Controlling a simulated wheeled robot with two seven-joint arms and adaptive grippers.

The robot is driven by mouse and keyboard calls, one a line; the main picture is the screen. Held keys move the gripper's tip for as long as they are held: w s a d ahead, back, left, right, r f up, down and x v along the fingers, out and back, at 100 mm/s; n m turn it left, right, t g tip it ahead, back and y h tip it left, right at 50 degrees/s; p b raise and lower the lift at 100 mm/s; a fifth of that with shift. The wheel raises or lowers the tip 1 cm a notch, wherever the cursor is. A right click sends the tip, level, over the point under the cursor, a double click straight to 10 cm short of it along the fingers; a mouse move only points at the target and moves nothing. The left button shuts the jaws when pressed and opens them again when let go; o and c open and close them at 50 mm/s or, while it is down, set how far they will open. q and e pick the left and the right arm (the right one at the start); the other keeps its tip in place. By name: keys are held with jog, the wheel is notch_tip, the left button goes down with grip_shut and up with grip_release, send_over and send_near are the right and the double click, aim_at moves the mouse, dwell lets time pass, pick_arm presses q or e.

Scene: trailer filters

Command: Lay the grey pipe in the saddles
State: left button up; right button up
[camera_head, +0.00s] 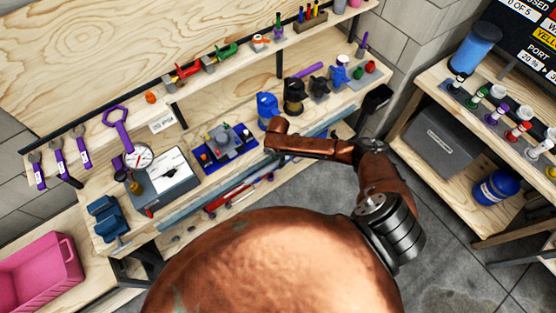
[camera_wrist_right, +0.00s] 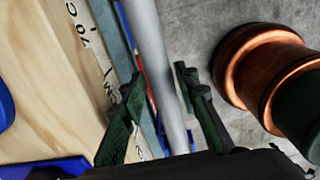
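The grey pipe (camera_wrist_right: 158,55) shows in the right wrist view as a long, smooth, pale tube running from the top edge down to the palm. My right gripper (camera_wrist_right: 159,76) has its two dark green fingers apart, one on each side of the pipe. A gap shows between the left finger and the pipe; I cannot tell whether the right finger touches it. In the head view my right arm reaches to the bench's front edge, and its fingers are not clear there. I cannot make out the saddles for certain. My left gripper is not in view.
The wooden workbench (camera_head: 228,173) holds a blue tray with a grey fixture (camera_head: 222,146), a grey box with a dial and several blue and black parts. Red parts (camera_head: 226,198) show under its front edge. A second bench (camera_head: 440,95) stands right. Grey floor (camera_head: 455,260) lies between.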

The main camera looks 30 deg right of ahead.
jog(key=shift+o, duration=1.3)
notch_tip(320, 180, up, 12)
